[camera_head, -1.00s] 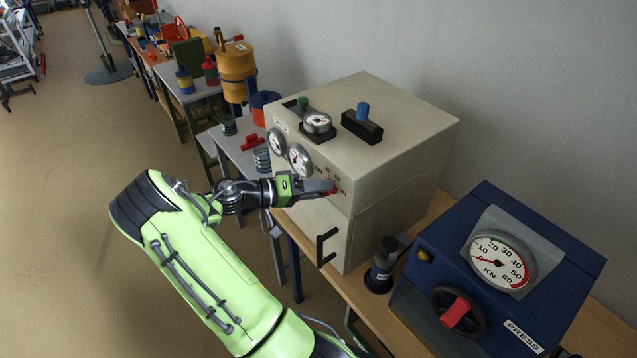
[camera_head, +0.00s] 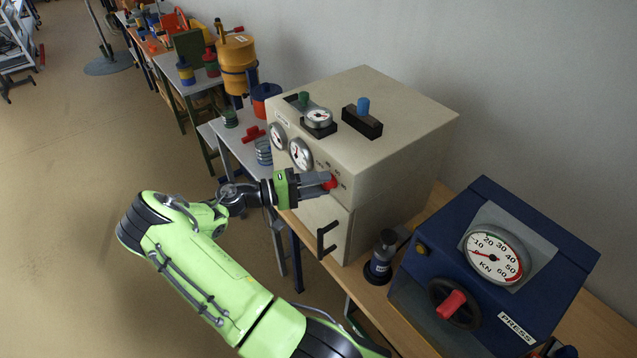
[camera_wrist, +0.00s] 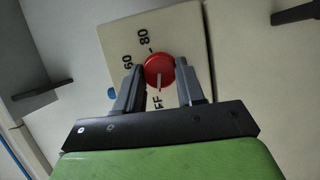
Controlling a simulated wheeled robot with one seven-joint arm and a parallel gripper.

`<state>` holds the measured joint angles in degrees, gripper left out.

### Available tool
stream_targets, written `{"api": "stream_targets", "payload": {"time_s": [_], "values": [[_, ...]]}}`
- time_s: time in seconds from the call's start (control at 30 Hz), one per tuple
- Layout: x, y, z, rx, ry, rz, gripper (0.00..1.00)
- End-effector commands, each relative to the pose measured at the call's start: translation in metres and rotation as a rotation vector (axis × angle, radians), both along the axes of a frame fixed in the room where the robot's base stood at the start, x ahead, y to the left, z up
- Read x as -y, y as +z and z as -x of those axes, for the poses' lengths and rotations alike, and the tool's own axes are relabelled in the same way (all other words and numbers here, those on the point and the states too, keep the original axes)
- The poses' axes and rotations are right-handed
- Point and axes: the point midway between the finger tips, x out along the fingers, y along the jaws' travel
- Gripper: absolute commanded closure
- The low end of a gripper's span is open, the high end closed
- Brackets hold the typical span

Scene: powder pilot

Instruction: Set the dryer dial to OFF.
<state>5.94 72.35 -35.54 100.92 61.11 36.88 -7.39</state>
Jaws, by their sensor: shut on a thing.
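The dryer (camera_head: 400,145) is the beige cabinet on the bench. Its red dial (camera_head: 331,182) is on the front face, right of two round gauges. My gripper (camera_head: 324,181) is shut on the dial from the front. In the wrist view the two grey fingers (camera_wrist: 158,80) stand on either side of the red dial (camera_wrist: 157,66). The dial's white mark points down in the picture, toward a label of which "FF" (camera_wrist: 158,100) shows; its first letter is hidden. The labels 60 and 80 show above the dial.
A black door handle (camera_head: 326,240) juts out below the dial. A blue press (camera_head: 500,265) with a red-handled wheel stands at the right. A small dark device (camera_head: 380,262) stands between dryer and press.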

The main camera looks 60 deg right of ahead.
Motion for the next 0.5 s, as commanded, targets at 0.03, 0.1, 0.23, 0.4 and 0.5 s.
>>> {"api": "stream_targets", "payload": {"time_s": [0.03,0.1,0.23,0.4,0.5], "values": [[0.0000,-0.0003,-0.0004,-0.001,0.002,-0.001,0.92],[0.0000,-0.0003,-0.0004,-0.001,0.002,-0.001,0.92],[0.0000,-0.0004,-0.0004,-0.001,0.002,-0.002,0.92],[0.0000,-0.0004,-0.0002,0.000,0.001,-0.001,0.40],[-0.0001,-0.0003,-0.0002,0.000,0.001,-0.001,0.37]]}}
